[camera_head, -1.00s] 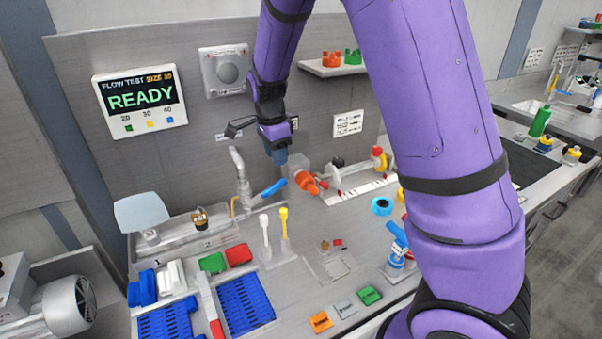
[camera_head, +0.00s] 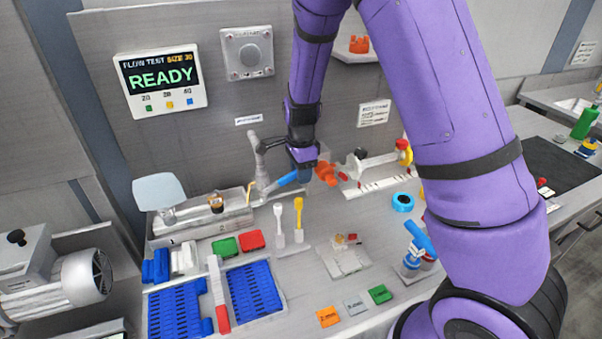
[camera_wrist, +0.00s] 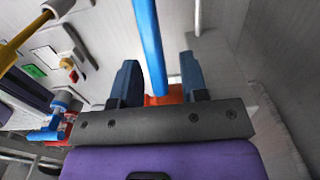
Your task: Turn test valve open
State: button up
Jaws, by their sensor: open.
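A blue lever handle (camera_head: 287,179) sticks out beside a grey upright pipe (camera_head: 262,170) at the back of the bench. An orange part (camera_head: 326,173) sits just right of it. I take the blue lever as the test valve's handle. My gripper (camera_head: 303,162) points down at the lever's right end and hides part of it. In the wrist view the blue lever (camera_wrist: 149,45) runs between my two open fingers (camera_wrist: 159,68), with space visible on the right. An orange piece (camera_wrist: 163,99) shows behind it between the fingers. The lever is not clamped.
A display (camera_head: 160,78) reads READY, size 30. A white and a yellow upright tool (camera_head: 299,218) stand in front of the pipe. Blue trays (camera_head: 254,288), a small plate (camera_head: 343,257) and a blue-handled fitting (camera_head: 418,238) occupy the bench. My arm covers the right side.

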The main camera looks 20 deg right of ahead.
aim_at(290, 173)
jog(key=shift+f, duration=0.4)
jog(key=shift+c, duration=0.2)
grip_shut()
jog(key=shift+a+r, duration=0.1)
jog(key=shift+a+r+h, duration=0.35)
jog(key=shift+r+h, duration=0.25)
jog(key=shift+h, duration=0.2)
jog(key=shift+a+r+h, duration=0.3)
jog(key=shift+r+h, duration=0.25)
jog(key=shift+h, duration=0.25)
jog(key=shift+a+r+h, duration=0.75)
jog(key=shift+r+h, duration=0.2)
jog(key=shift+h, duration=0.35)
jog(key=shift+r, duration=0.1)
